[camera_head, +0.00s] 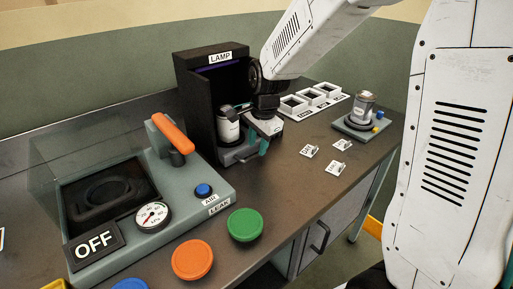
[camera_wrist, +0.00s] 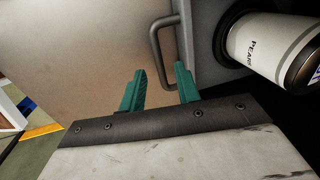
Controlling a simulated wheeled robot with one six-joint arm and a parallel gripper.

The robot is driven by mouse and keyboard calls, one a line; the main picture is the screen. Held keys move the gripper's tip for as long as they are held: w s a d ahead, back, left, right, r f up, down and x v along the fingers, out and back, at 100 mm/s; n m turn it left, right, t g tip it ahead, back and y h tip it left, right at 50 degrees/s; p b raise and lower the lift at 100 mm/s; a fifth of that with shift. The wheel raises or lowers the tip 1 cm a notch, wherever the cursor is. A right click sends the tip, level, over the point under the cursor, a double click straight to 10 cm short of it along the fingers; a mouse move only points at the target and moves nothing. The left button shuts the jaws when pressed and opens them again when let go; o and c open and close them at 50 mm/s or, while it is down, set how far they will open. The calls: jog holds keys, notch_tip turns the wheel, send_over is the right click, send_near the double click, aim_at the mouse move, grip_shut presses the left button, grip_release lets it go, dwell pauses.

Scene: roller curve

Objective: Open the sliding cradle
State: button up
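The lamp box (camera_head: 208,95) is a dark open-fronted housing labelled LAMP. At its base is the grey cradle (camera_head: 236,154), which also shows in the wrist view (camera_wrist: 205,62), with a white labelled can (camera_head: 228,126) on it. The can is at the upper right of the wrist view (camera_wrist: 268,45). The cradle's grey bar handle (camera_wrist: 157,45) stands out from its front. My gripper (camera_wrist: 160,70) has teal fingers, apart, with the handle's lower part between their tips in the picture. I cannot tell whether they touch it. In the head view my gripper (camera_head: 264,143) is in front of the cradle.
A leak tester (camera_head: 205,190) with an orange lever stands at left. Green (camera_head: 245,224) and orange (camera_head: 192,260) buttons line the front edge. White frames (camera_head: 312,98), small label tags (camera_head: 335,167) and another can on a stand (camera_head: 362,110) are at right. Bare bench lies before the lamp box.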

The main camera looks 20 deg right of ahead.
jog(key=shift+w+a+f, duration=0.1)
jog(key=shift+f, duration=0.55)
jog(key=shift+w+a+f, duration=0.1)
jog(key=shift+f, duration=0.55)
